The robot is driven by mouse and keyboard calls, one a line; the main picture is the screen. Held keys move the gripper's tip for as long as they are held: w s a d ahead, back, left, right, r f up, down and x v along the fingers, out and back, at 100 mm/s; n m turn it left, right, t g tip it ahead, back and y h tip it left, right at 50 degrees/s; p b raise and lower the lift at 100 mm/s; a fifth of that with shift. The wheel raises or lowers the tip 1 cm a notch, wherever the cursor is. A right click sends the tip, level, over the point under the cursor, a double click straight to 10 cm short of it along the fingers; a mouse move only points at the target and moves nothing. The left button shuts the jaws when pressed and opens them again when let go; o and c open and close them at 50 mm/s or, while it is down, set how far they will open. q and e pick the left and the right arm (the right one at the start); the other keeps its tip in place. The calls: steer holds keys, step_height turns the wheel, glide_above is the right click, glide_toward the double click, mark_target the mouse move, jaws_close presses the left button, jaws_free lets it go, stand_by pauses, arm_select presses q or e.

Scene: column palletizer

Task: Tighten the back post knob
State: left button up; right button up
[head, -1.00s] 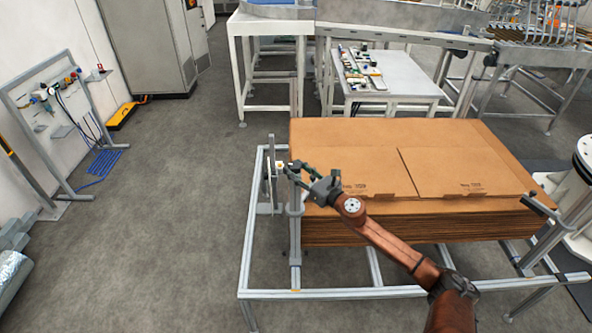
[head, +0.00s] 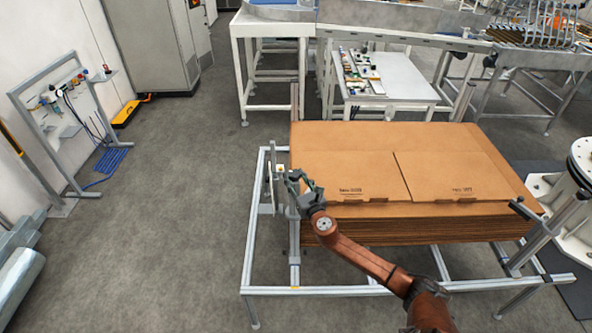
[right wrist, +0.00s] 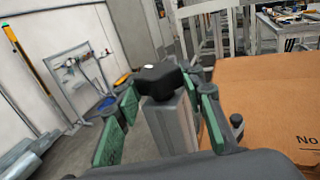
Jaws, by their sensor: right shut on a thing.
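A black knob (right wrist: 158,79) sits on top of a grey metal post (right wrist: 170,122) in the right wrist view. My right gripper (right wrist: 160,100) has one green-padded finger on each side of the knob and is shut on it. The pads look tilted, and their exact contact with the knob is hard to see. In the head view my right gripper (head: 291,182) is at the left edge of the cardboard stack, by the upright posts of the frame. The knob is hidden there by the gripper. My left gripper is not in view.
A stack of flat brown cardboard (head: 400,225) lies inside a grey aluminium frame (head: 248,240), just right of the gripper. A white table (head: 395,75) with small parts stands behind. A rack (head: 45,115) stands at the left wall. The floor left of the frame is clear.

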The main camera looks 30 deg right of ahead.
steer(key=m+h+p, duration=0.2)
steer(key=g+h+p, duration=0.1)
steer(key=h, duration=0.1)
steer(key=shift+a+r+m, duration=0.2)
steer(key=shift+r+m, duration=0.1)
steer(key=shift+m, duration=0.1)
steer(key=m+g+h+p, duration=0.1)
steer(key=h, duration=0.1)
steer(key=shift+w+f+m+h, duration=0.1)
steer(key=shift+m+h, duration=0.2)
steer(key=shift+m, duration=0.1)
steer(key=shift+a+f+m+g+h, duration=0.1)
steer(key=shift+m+g+h, duration=0.3)
steer(key=shift+m+h, duration=0.15)
steer(key=m+g+h, duration=0.2)
steer(key=h, duration=0.1)
steer(key=shift+w+f+g, duration=0.1)
steer(key=shift+g, duration=0.3)
steer(key=shift+m+g+h+b, duration=0.85)
steer(key=shift+m+g+h, duration=0.2)
steer(key=shift+m+g, duration=0.15)
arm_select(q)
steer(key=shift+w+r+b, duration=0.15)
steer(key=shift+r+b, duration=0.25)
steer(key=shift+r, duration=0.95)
arm_select(e)
steer(key=shift+m+g+h, duration=0.5)
steer(key=shift+m+g, duration=0.05)
steer(key=shift+g, duration=0.25)
